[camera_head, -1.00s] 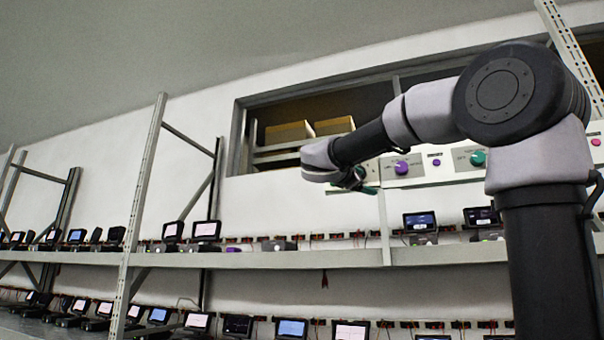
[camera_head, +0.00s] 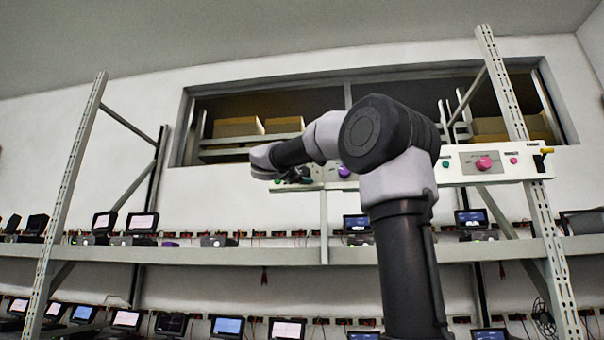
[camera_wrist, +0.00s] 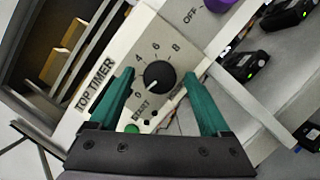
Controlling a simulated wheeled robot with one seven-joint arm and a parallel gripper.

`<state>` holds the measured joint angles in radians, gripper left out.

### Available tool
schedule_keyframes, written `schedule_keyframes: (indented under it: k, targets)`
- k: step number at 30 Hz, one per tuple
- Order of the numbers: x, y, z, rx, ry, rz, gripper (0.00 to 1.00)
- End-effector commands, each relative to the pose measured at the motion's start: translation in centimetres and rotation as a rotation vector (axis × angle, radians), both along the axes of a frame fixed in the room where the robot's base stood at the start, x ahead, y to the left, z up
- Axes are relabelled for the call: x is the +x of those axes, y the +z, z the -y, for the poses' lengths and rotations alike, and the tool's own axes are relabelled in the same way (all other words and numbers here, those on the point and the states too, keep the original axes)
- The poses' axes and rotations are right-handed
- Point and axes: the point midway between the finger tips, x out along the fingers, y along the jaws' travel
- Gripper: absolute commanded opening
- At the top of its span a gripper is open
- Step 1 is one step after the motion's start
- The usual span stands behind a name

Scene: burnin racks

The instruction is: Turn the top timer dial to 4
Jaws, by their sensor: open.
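The top timer dial (camera_wrist: 157,76) is a round black knob on a white panel lettered "TOP TIMER" in the wrist view. Its white pointer mark faces lower left, toward the printed 0. The 4, 6 and 8 show around it; my left finger covers part of the scale. My gripper (camera_wrist: 160,75) is open, with one green finger on each side of the dial. I cannot tell whether either finger touches it. In the head view my gripper (camera_head: 294,177) is at the panel's left end, and the dial is hidden there.
The white control panel (camera_head: 525,167) runs rightward, with a purple knob (camera_head: 343,171) and a pink knob (camera_head: 485,163). A green button (camera_wrist: 131,128) sits below the dial. A shelf (camera_head: 180,255) below carries several small screens. A metal upright (camera_head: 510,100) stands at the right.

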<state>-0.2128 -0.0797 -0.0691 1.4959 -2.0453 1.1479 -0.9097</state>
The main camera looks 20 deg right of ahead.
Motion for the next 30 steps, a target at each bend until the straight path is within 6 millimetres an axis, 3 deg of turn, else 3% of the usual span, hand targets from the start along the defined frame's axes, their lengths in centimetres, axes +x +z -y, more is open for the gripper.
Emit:
schedule_keyframes:
  k: [8, 12, 14, 15, 30]
  targets:
    - [0.09, 0.03, 0.13, 0.0, 0.0, 0.0, 0.81]
    - [0.09, 0.02, 0.11, 0.0, 0.0, 0.0, 0.27]
    - [0.08, 0.01, 0.11, 0.001, -0.001, 0.0, 0.04]
    - [0.08, 0.01, 0.11, 0.001, -0.001, 0.0, 0.0]
    - [0.19, 0.05, 0.04, 0.123, 0.0, 0.081, 0.0]
